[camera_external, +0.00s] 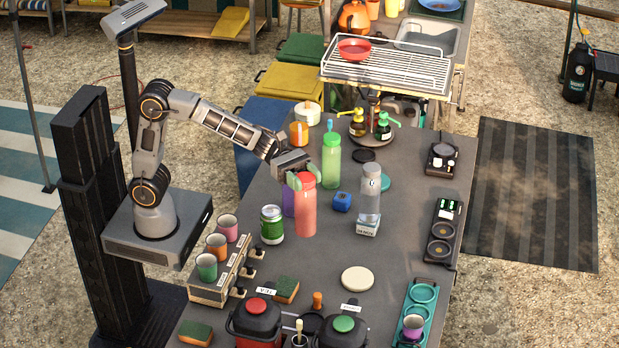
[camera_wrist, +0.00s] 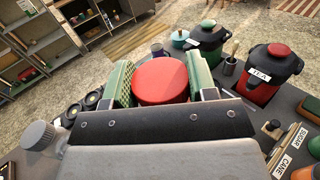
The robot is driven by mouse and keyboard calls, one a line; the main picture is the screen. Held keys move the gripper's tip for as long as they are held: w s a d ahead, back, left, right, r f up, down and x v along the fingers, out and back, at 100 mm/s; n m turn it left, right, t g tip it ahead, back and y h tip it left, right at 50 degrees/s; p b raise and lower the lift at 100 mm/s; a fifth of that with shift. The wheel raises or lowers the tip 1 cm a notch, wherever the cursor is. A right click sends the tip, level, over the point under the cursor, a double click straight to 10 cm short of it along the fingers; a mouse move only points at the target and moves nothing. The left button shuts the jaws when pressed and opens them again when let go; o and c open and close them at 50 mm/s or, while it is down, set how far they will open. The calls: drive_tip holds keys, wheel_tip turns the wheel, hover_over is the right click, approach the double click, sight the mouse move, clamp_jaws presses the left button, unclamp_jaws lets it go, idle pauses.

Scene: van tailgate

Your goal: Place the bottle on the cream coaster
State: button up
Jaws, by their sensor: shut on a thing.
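A coral-red bottle (camera_external: 305,211) stands upright near the middle of the counter, its top between the green pads of my gripper (camera_external: 301,181). In the wrist view its round red lid (camera_wrist: 160,80) fills the gap between the pads, and the gripper is shut on it. I cannot tell whether its base touches the counter. The cream coaster (camera_external: 357,279) lies flat and bare on the counter, nearer the camera and to the right of the bottle. The coaster does not show in the wrist view.
A green bottle (camera_external: 331,160) stands just behind, and a purple one (camera_external: 288,202) is partly hidden at the left. A clear bottle (camera_external: 370,196), a blue cube (camera_external: 342,202) and a green can (camera_external: 272,224) are close by. Red-lidded (camera_external: 256,317) and green-lidded (camera_external: 343,330) canisters stand in front.

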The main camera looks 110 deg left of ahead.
drive_tip(key=shift+s+d+r, duration=0.3)
drive_tip(key=shift+s+r, duration=0.1)
drive_tip(key=shift+r, duration=0.35)
drive_tip(key=shift+w+d+r, duration=0.1)
drive_tip(key=w+d+f+p, duration=0.1)
drive_tip(key=w+f, duration=1.1)
drive_tip(key=w, duration=0.1)
drive_tip(key=shift+w+d+f+p, duration=0.2)
drive_tip(key=shift+d+f+p, duration=0.15)
drive_tip(key=shift+d+f, duration=0.05)
drive_tip(key=shift+f, duration=0.15)
drive_tip(key=o, duration=1.2)
drive_tip(key=shift+c, duration=0.2)
